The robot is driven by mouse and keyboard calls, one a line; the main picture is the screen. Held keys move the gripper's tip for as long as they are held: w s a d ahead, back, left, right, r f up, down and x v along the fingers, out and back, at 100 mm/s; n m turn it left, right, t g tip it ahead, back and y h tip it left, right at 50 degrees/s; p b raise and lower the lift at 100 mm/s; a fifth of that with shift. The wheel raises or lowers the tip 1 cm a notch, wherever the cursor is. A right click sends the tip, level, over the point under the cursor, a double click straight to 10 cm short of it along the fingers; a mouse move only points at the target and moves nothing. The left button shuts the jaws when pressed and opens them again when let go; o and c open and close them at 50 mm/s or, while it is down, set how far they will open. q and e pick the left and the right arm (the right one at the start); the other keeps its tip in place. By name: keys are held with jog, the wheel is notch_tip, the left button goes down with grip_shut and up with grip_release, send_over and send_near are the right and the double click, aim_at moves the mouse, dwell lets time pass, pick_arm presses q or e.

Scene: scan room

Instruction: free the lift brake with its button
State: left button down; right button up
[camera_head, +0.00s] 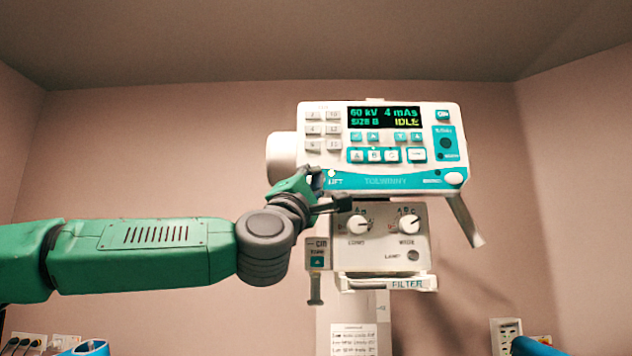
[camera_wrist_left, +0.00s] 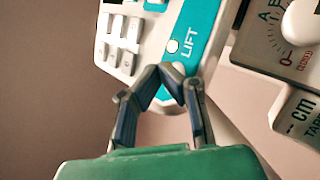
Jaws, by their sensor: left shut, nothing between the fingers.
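The lift control is at the lower left corner of the white and teal control panel (camera_head: 385,182), beside the word LIFT. In the head view my left gripper (camera_head: 316,174) is in front of that corner and largely covers the button. In the left wrist view the gripper (camera_wrist_left: 172,77) is shut and empty, its fingertips at the pale round button (camera_wrist_left: 179,67) under the LIFT label (camera_wrist_left: 188,42). The button is partly hidden by the fingertips. Whether they touch or press it I cannot tell. A small pale lamp (camera_wrist_left: 172,46) sits beside the label. My right gripper is out of view.
The panel's display (camera_head: 384,117) reads 60 kV, 4 mAs, IDLE. Below hangs a collimator box (camera_head: 383,235) with two knobs, and a small cm readout (camera_head: 317,252) hangs close to my left wrist. A handle (camera_head: 465,222) sticks out at the right.

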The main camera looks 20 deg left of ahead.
pick_arm(q)
jog(key=shift+s+d+b, duration=0.3)
jog(key=shift+s+b, duration=0.25)
jog(key=shift+s, duration=0.2)
jog(key=shift+s+d+b, duration=0.25)
jog(key=shift+s+b, duration=0.2)
jog(key=shift+s, duration=0.35)
jog(key=shift+s+d+b, duration=0.2)
jog(key=shift+s+b, duration=0.25)
jog(key=shift+s, duration=0.35)
jog(key=shift+s+d+b, duration=0.25)
jog(key=shift+s+b, duration=0.2)
jog(key=shift+s, duration=0.35)
